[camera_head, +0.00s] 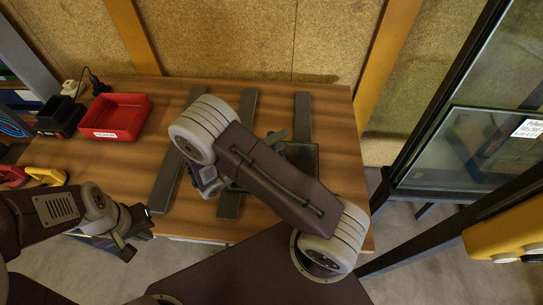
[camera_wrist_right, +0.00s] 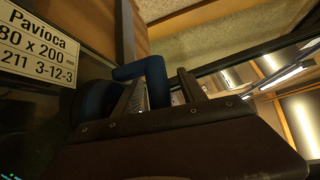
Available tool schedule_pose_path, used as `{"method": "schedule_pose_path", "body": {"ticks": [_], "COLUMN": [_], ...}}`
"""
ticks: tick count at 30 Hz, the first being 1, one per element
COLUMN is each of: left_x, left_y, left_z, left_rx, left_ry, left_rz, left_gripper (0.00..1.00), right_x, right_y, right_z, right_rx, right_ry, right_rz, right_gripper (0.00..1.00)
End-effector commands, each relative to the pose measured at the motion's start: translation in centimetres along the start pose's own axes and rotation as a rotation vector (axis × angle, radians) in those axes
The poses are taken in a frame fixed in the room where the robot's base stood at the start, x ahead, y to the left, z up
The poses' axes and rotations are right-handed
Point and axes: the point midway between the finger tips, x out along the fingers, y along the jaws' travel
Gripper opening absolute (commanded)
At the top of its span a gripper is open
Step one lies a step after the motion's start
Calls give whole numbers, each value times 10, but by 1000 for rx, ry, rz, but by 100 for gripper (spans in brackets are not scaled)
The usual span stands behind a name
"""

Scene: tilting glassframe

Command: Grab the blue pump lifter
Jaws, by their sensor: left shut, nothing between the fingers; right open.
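The blue pump lifter (camera_wrist_right: 152,70) shows as a dark blue bent handle in the right wrist view, beside a dark pane. A dark rounded part at its left is in shadow. In the head view, my right arm covers much of the table and I cannot clearly pick out that gripper. My left gripper (camera_head: 125,242) is shut and empty, near the table's front left edge.
The wooden table (camera_head: 345,185) bears dark rails (camera_head: 302,112) and a red bin (camera_head: 115,117). Red (camera_head: 14,176) and yellow (camera_head: 46,176) handled things lie at left. A framed glass pane (camera_head: 470,140) stands right, with a white label (camera_head: 528,129). A yellow object (camera_head: 500,238) is at lower right.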

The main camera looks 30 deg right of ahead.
Motion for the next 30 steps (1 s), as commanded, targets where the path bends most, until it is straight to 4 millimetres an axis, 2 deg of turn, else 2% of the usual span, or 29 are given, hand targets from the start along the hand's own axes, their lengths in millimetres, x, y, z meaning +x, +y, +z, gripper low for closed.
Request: {"method": "schedule_pose_path", "body": {"ticks": [7, 12, 30], "left_x": [0, 0, 0], "left_y": [0, 0, 0], "left_z": [0, 0, 0], "left_rx": [0, 0, 0], "left_ry": [0, 0, 0], "left_rz": [0, 0, 0], "left_gripper": [0, 0, 0], "right_x": [4, 4, 4], "right_y": [0, 0, 0], "right_z": [0, 0, 0], "right_rx": [0, 0, 0], "right_ry": [-1, -1, 0], "right_rz": [0, 0, 1], "right_gripper": [49, 1, 0]}}
